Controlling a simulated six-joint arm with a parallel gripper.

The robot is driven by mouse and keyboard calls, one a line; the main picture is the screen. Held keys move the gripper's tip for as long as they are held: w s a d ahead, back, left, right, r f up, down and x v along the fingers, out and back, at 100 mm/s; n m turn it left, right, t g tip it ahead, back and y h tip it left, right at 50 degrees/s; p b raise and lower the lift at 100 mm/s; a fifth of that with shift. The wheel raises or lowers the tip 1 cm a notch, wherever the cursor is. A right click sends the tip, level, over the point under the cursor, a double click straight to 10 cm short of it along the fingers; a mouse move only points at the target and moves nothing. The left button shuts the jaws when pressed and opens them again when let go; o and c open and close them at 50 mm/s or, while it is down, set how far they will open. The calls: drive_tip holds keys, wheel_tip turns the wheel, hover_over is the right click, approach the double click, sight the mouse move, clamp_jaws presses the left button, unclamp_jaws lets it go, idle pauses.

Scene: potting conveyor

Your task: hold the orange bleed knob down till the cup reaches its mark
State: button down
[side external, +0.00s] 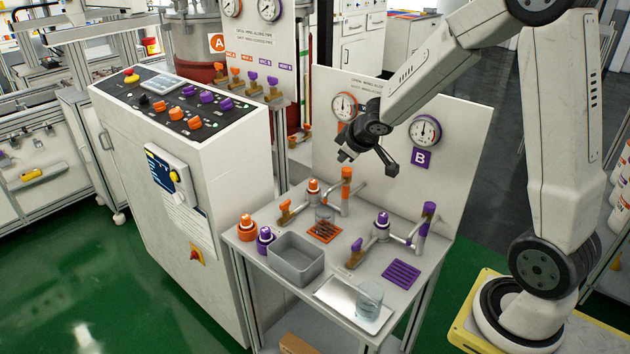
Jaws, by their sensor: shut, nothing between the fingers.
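An orange knob with a pale top (313,187) sits on the pipework at the back left of the small table; I take it as the bleed knob. A clear cup (325,213) stands on the orange drain grate (325,234) beside this pipework. Its mark and liquid level are too small to read. My gripper (347,156) is shut and empty, up in front of the gauge panel. It is above and to the right of the orange knob, apart from it.
An orange-capped upright pipe (347,176) stands between the knob and the back panel. Similar purple pipework with a purple knob (382,219) is to the right.

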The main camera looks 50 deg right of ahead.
drive_tip(key=r+n+t, duration=0.1)
drive_tip(key=n, duration=0.1)
hover_over(345, 168)
drive_tip(key=s+a, duration=0.2)
drive_tip(key=shift+w+d+r+n+t, duration=0.1)
drive_tip(key=shift+d+n+t, duration=0.25)
drive_tip(key=shift+d, duration=0.5)
drive_tip(key=shift+f, duration=0.25)
drive_tip(key=shift+f, duration=4.1)
drive_tip(key=shift+f, duration=1)
idle(0.9)
